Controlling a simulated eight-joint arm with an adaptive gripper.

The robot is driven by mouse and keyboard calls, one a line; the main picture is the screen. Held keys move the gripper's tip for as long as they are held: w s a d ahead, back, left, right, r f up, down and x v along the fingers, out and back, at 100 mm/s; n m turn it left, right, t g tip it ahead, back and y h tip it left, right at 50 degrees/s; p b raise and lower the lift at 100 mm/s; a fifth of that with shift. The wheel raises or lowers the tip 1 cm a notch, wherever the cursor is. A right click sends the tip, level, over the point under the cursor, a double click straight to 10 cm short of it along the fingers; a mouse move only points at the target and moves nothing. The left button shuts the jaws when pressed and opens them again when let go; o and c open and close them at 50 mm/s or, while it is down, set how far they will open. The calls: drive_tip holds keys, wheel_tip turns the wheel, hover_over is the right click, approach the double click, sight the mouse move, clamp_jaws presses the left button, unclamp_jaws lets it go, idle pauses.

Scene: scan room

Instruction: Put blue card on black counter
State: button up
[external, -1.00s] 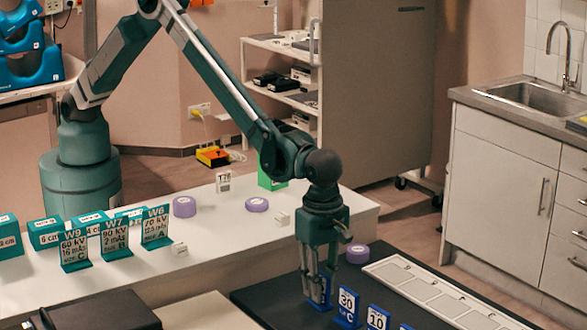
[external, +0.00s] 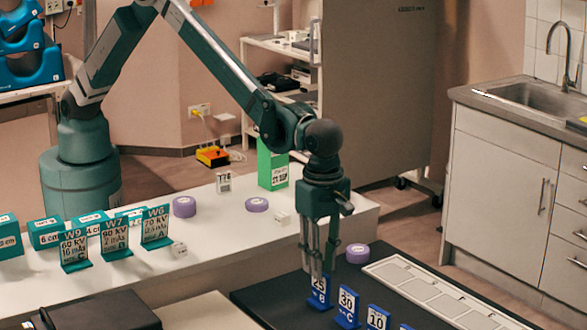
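A blue card marked 25 and B (external: 319,291) stands upright on the black counter (external: 262,298). Two more blue cards, marked 30 and C (external: 347,305) and 10 (external: 377,318), stand in a row to its right. My gripper (external: 318,272) points straight down with its fingertips at the top edge of the 25 card. The fingers look slightly parted, with nothing lifted in them. Whether a fingertip still touches the card is hard to tell.
A pale sectioned tray (external: 420,290) lies on the counter's right side. A purple roll (external: 357,253) is behind the cards. Teal cards (external: 115,238) and a green box (external: 272,168) stand on the white bench (external: 215,235). A dark case (external: 95,312) is at front left.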

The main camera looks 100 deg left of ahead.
drive_tip(key=shift+r, duration=2.85)
